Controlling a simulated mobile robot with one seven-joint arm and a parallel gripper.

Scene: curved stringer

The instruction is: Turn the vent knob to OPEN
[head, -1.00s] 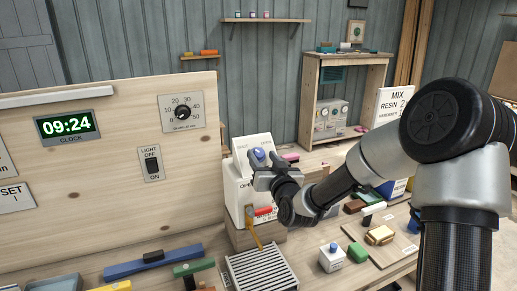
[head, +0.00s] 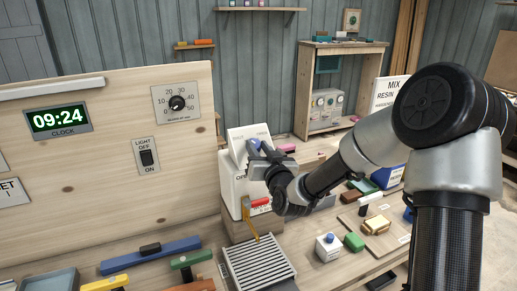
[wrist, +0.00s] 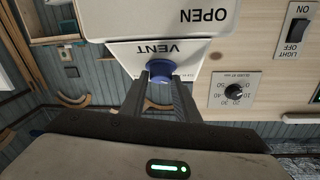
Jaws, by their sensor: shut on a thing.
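The blue vent knob (head: 254,145) sits on a sloped white panel (head: 238,134) on top of a white box in the head view. My gripper (head: 261,150) is at this panel, with its jaws shut on the knob. In the wrist view, the knob (wrist: 161,70) lies between the two fingertips (wrist: 162,80). The word VENT (wrist: 160,48) appears upside down beside it. The panel's end labels are small and partly covered, so I cannot tell the knob's exact setting.
A wooden board (head: 110,190) with a clock, dial and light switch (head: 147,158) stands left of the box. Several small items lie on the bench at right.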

